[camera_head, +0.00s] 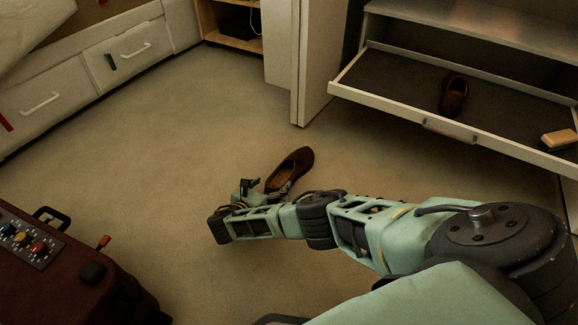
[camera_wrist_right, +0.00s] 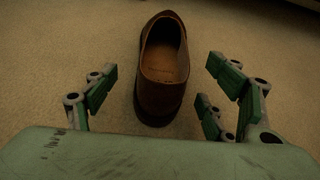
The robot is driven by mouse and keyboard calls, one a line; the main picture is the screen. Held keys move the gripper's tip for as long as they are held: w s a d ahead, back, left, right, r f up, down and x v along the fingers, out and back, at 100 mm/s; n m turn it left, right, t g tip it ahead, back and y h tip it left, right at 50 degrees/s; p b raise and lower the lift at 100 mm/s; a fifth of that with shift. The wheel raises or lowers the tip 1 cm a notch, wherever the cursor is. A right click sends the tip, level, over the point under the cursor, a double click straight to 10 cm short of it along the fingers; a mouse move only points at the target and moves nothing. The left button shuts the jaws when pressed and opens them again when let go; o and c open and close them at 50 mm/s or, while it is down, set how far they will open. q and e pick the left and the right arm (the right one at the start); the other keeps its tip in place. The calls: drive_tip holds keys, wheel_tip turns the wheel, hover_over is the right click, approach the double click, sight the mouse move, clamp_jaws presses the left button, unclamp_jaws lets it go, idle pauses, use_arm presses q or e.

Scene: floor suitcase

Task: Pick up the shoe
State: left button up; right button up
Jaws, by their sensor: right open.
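A brown slip-on shoe (camera_head: 290,169) lies upright on the carpet in the middle of the head view, just beyond my right gripper (camera_head: 264,188). In the right wrist view the shoe (camera_wrist_right: 161,75) points away with its heel nearest me. The fingers of my right gripper (camera_wrist_right: 160,88) are spread apart on either side of the heel, and they appear not to touch it. A second brown shoe (camera_head: 454,94) lies in the pulled-out drawer (camera_head: 385,107) at the upper right. My left gripper is in neither view.
A dark red suitcase (camera_head: 62,272) with knobs and a handle stands at the lower left. White drawers (camera_head: 125,55) line the upper left. A cabinet door (camera_head: 318,60) stands open near the top middle. A yellowish block (camera_head: 559,138) lies in the drawer.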

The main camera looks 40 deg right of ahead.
sight(278, 185)
drive_tip(key=b+x, duration=0.3)
drive_tip(key=x, duration=0.1)
drive_tip(key=shift+s+f, duration=0.15)
drive_tip(key=shift+f, duration=0.05)
drive_tip(key=shift+w+d+f+b, duration=0.1)
drive_tip(key=shift+w+d+b, duration=0.2)
drive_tip(key=shift+d+b, duration=0.3)
drive_tip(key=shift+c, duration=0.6)
drive_tip(key=c, duration=1.5)
